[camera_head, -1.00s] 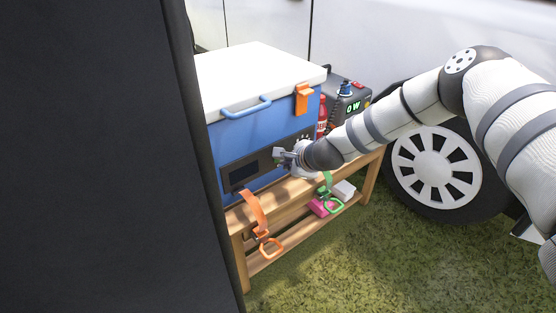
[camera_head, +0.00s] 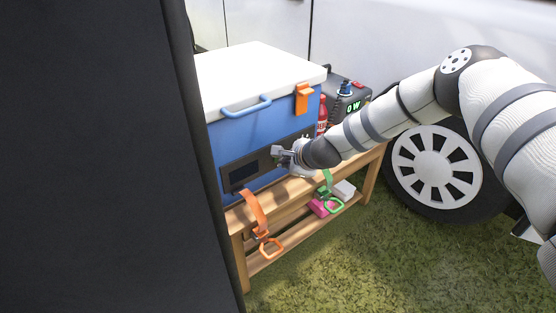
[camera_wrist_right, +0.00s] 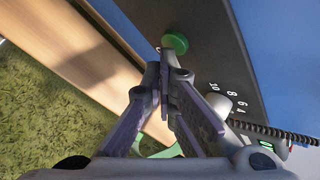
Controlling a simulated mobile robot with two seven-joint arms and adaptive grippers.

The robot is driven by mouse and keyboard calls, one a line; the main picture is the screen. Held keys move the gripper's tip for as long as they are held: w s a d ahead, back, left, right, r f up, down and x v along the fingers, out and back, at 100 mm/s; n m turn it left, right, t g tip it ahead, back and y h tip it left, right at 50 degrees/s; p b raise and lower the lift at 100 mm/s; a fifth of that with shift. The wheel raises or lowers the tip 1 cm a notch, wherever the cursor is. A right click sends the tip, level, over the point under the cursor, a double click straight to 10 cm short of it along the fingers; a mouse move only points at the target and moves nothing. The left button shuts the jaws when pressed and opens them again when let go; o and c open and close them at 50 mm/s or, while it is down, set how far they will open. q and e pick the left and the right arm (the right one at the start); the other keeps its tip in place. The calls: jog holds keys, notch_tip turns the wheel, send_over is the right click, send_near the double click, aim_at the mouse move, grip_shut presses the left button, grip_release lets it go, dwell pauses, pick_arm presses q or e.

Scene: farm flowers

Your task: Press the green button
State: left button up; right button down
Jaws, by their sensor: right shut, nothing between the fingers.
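The green button (camera_wrist_right: 176,43) is a round knob on the dark control panel (camera_wrist_right: 205,60) in the right wrist view. In the head view it cannot be made out, as my right gripper (camera_head: 277,153) is in front of that part of the panel (camera_head: 240,173). My right gripper (camera_wrist_right: 165,75) is shut and empty, its fingertips just short of the button in the wrist picture. Whether they touch it cannot be told. The panel is on the front of a blue cooler (camera_head: 230,135) with a white lid (camera_head: 260,75). My left gripper is not in view.
The cooler stands on a wooden bench (camera_head: 236,226). An orange strap (camera_head: 254,208) and a green strap (camera_head: 328,184) hang at its front. A red bottle (camera_head: 322,113) and a dark power box (camera_head: 357,92) are behind my right arm. A vehicle wheel (camera_head: 436,168) is at right. Grass in front is clear.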

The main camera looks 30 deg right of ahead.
jog(key=shift+w, duration=0.25)
dwell(0.3)
jog(key=shift+s, duration=0.1)
jog(key=shift+s+p, duration=0.3)
jog(key=shift+s, duration=0.15)
jog(key=shift+s, duration=0.1)
jog(key=s, duration=0.2)
jog(key=s+p, duration=0.1)
jog(key=s, duration=0.1)
jog(key=s+p, duration=0.1)
jog(key=s, duration=0.1)
jog(key=shift+d, duration=0.25)
